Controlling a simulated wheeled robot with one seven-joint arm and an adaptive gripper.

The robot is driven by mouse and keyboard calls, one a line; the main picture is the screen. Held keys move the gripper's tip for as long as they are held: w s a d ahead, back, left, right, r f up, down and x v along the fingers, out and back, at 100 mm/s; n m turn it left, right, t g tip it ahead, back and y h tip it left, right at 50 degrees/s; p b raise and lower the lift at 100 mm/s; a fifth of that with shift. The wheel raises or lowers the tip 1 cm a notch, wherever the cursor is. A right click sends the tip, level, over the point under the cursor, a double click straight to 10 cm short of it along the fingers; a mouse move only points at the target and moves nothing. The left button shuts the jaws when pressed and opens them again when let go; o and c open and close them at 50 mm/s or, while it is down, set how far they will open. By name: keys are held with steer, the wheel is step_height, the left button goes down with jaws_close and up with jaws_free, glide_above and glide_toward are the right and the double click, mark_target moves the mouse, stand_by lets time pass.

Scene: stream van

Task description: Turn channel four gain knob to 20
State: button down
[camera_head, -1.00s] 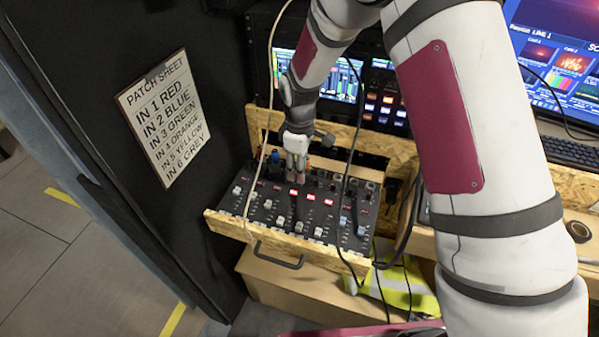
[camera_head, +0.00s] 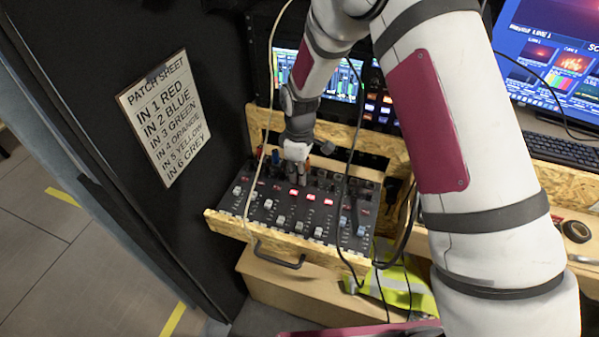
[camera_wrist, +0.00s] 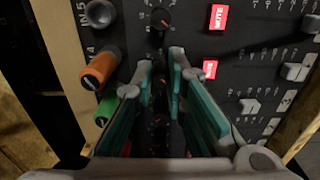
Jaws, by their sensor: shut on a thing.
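The mixer panel (camera_head: 272,190) lies in the wooden drawer, with several rows of knobs, lit red buttons and faders. My gripper (camera_head: 297,180) points down at its upper middle. In the wrist view, my gripper (camera_wrist: 160,75) has its teal-padded fingers closed around a dark gain knob in the row of the orange plug (camera_wrist: 100,70), marked 4. The held knob is mostly hidden between the fingers, and its pointer and scale cannot be read. The neighbouring black gain knob (camera_wrist: 160,18) with a white scale stands clear, in the IN 5 row.
A green plug (camera_wrist: 107,105) sits close to the left finger. Red mute buttons (camera_wrist: 218,16) lie to the right. A pale cable (camera_head: 266,100) and a black cable hang across the drawer. The patch sheet (camera_head: 167,118) is on the dark wall at left.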

steer(key=m, duration=0.4)
steer(key=shift+b, duration=0.3)
steer(key=m, duration=0.4)
steer(key=shift+m, duration=0.3)
steer(key=m, duration=0.4)
steer(key=shift+m, duration=2.5)
steer(key=c, duration=1.6)
jaws_free()
